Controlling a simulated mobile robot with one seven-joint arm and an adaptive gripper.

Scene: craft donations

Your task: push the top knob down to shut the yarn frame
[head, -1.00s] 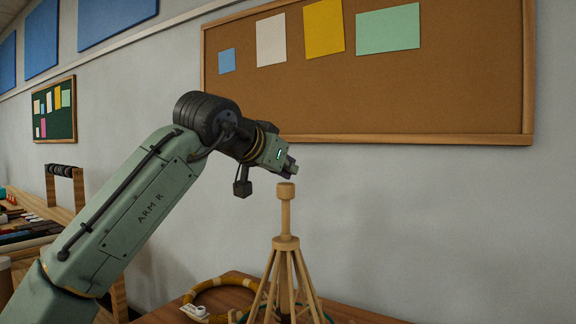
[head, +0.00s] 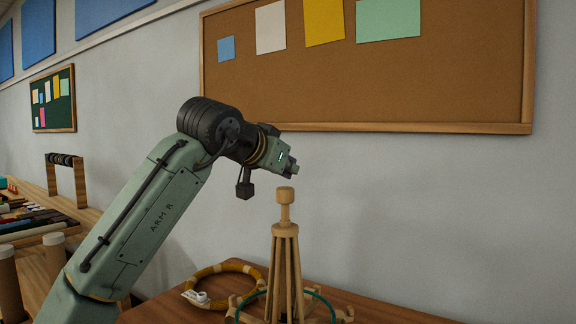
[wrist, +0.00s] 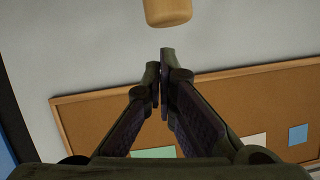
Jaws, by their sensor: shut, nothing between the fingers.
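The yarn frame (head: 285,260) is a pale wooden stand on the table, with steep slats under a collar and short wooden arms spread low around it. A green ring of yarn (head: 322,299) lies around its lower part. Its top knob (head: 285,195) stands upright on a short stem; it also shows at the top edge of the wrist view (wrist: 168,12). My gripper (head: 293,170) is shut and empty, tilted down to the right, just above the knob with a small gap in the head view. In the wrist view its fingertips (wrist: 160,60) are together.
A mustard ring with pale bands (head: 190,277) and a small white item (head: 195,297) lie on the brown table (head: 385,307) left of the frame. A cork board (head: 400,90) hangs on the wall behind. A wooden rack (head: 70,160) stands far left.

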